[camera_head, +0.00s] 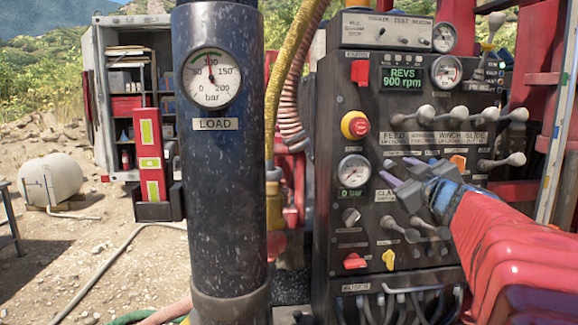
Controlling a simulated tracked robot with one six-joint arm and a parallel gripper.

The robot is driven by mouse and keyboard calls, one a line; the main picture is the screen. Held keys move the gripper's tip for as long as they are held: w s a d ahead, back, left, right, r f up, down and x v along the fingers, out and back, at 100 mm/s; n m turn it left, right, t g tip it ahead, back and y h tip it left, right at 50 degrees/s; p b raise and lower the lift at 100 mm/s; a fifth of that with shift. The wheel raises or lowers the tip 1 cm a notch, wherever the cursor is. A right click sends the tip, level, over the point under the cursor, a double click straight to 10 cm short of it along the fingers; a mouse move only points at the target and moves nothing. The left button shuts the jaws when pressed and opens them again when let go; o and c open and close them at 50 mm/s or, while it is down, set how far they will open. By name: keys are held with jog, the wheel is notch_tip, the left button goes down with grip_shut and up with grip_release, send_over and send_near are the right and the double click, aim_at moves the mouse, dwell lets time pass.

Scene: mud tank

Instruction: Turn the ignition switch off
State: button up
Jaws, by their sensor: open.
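My gripper (387,171) reaches in from the right on my red arm. It is open, with its purple-tipped fingers pointing left in front of the middle of the black control panel (335,195). No object shows between the fingers; whether they touch the panel is unclear. I cannot tell which control is the ignition switch, as the labels are too small. Low on the panel are a red knob (355,261) and a yellow key-like knob (389,259), left of and below the gripper. The gripper hides part of the panel.
Levers (463,115) stick out at the panel's upper right, and more levers (402,232) lie under the gripper. A red stop button (356,125) sits at upper left. A display (403,78) reads 900 rpm. A black column (218,200) and hoses (288,80) stand to the left.

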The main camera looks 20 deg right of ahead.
aim_at(390, 166)
jog(key=shift+x, duration=1.3)
jog(key=shift+c, duration=0.5)
jog(key=c, duration=0.9)
